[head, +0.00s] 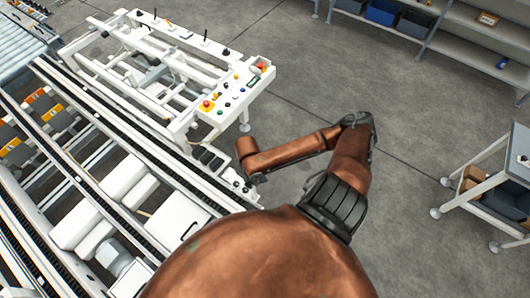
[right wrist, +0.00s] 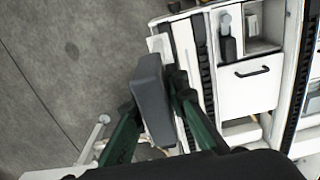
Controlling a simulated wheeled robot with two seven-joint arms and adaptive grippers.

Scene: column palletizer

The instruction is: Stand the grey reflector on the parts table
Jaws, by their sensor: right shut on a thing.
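The grey reflector (right wrist: 153,92) is a dark grey, rounded block in the right wrist view. My right gripper (right wrist: 155,122) is shut on it, with one green finger on each side. The reflector is held beside the white conveyor frame, with floor to its left in that view. In the head view my right gripper (head: 256,178) is mostly hidden below my copper wrist, near the conveyor's right edge, and I cannot make out the reflector there. A table (head: 487,174) at the right edge, probably the parts table, is only partly visible. My left gripper is out of view.
The white conveyor (head: 150,180) fills the left side. A control panel (head: 235,95) with coloured buttons sits above my right wrist. Shelving (head: 455,45) with blue bins stands at the back right. Open grey floor (head: 410,130) lies between my arm and the table.

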